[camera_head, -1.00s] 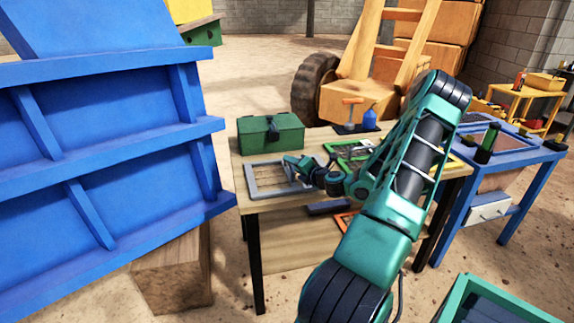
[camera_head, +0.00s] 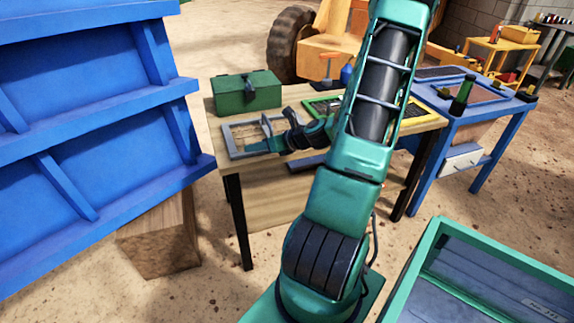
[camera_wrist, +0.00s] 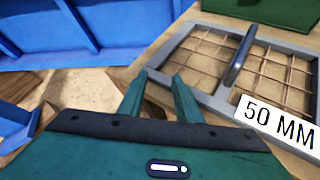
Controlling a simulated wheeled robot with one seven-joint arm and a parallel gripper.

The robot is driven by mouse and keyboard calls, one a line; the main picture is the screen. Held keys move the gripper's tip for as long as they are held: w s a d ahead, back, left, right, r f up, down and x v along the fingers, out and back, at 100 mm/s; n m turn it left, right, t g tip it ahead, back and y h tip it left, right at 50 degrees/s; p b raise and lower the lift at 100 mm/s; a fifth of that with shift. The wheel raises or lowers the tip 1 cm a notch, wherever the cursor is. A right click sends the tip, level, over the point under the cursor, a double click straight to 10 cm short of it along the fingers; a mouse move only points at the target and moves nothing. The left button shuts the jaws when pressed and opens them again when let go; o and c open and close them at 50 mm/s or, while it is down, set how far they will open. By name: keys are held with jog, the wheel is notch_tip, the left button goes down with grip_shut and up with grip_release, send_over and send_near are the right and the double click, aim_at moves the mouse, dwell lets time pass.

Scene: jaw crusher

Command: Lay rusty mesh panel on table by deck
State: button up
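A grey-framed mesh panel (camera_head: 228,141) with brown, rusty-looking wires lies flat on the left part of the wooden table (camera_head: 262,190). In the wrist view the panel (camera_wrist: 222,32) fills the upper right, with a dark upright handle across its middle and a white "50 MM" tag at its front. My gripper (camera_head: 255,146) is low over the panel's front side in the head view. The fingers are left of the panel's handle. Whether they touch the frame is unclear.
A green toolbox (camera_head: 246,93) stands behind the panel. A green-framed panel (camera_head: 322,107) lies to the right, partly behind my arm. A blue ribbed machine wall (camera_head: 85,110) rises at left. A blue table (camera_head: 462,123) with a bottle stands at right. A teal-rimmed bin (camera_head: 425,250) is front right.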

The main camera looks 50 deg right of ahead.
jog(key=s+a+r+n+g, duration=0.1)
jog(key=s+a+n+g, duration=0.75)
jog(key=n, duration=0.65)
jog(key=s+a+r+n+g, duration=0.1)
jog(key=s+a+r+n, duration=0.1)
jog(key=s+r+n, duration=0.2)
jog(key=s+a+r+n+g+h, duration=0.1)
jog(key=s+a+r+n, duration=0.1)
jog(key=s+r+n, duration=0.3)
jog(key=s+a+r+n+g, duration=0.1)
jog(key=s+a+r+n, duration=0.2)
jog(key=s+n, duration=0.4)
jog(key=shift+s+r+n, duration=0.3)
jog(key=shift+s+r, duration=0.4)
jog(key=shift+s, duration=0.45)
